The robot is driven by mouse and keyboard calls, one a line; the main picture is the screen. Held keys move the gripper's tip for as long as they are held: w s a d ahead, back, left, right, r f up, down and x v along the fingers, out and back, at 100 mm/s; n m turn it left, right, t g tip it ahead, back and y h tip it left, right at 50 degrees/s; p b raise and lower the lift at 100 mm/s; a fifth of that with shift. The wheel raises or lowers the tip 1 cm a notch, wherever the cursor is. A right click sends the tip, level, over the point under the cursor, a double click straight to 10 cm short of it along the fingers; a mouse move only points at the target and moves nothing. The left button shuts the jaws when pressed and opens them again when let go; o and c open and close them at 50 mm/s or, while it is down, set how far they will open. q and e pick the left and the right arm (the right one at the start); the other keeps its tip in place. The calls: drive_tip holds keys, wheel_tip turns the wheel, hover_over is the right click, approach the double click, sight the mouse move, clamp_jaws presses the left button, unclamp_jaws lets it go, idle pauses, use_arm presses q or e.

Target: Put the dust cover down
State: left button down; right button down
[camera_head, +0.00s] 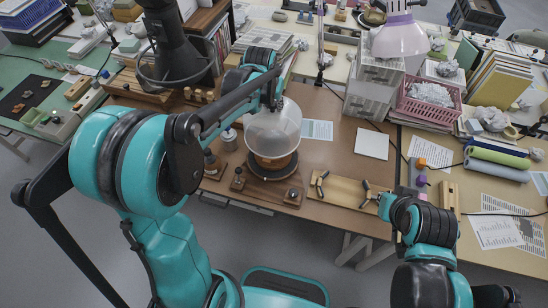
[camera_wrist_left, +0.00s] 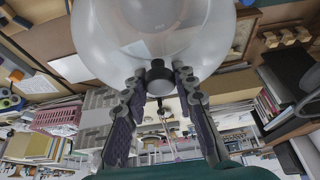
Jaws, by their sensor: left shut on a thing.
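The dust cover (camera_head: 273,128) is a clear, bulging dome with a dark knob (camera_wrist_left: 160,78) on top. My left gripper (camera_head: 268,98) comes down from above and is shut on the knob; its two dark fingers (camera_wrist_left: 158,92) flank the knob in the left wrist view. The dome (camera_wrist_left: 110,40) fills the top of that view. In the head view the cover appears over a dark round stand (camera_head: 270,172) on a wooden base. An orange-brown shape shows at its lower edge; I cannot tell whether the rim touches. My right gripper (camera_head: 385,204) is at the right, its fingers unclear.
A wooden tray (camera_head: 345,194) with dark pieces lies right of the stand. A white sheet (camera_head: 371,143) and a pale blue sheet (camera_head: 317,130) lie behind. Grey drawers (camera_head: 371,95) and a pink basket (camera_head: 430,105) stand at the back right. Small wooden items (camera_head: 238,178) sit left of the stand.

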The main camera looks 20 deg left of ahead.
sight(273, 112)
use_arm(q)
drive_tip(key=b+x, duration=0.2)
drive_tip(key=x, duration=0.1)
drive_tip(key=shift+s+f, duration=0.3)
drive_tip(key=shift+f, duration=0.1)
drive_tip(key=shift+f+b, duration=0.4)
drive_tip(key=shift+b, duration=0.1)
wheel_tip(273, 112, down, 9)
drive_tip(key=b, duration=0.2)
drive_tip(key=shift+f+b, duration=0.15)
drive_tip(key=shift+b, duration=0.25)
drive_tip(key=shift+s, duration=0.1)
drive_tip(key=shift+f+b, duration=0.55)
drive_tip(key=shift+f, duration=0.05)
drive_tip(key=c, duration=1.2)
unclamp_jaws()
drive_tip(key=shift+r, duration=0.1)
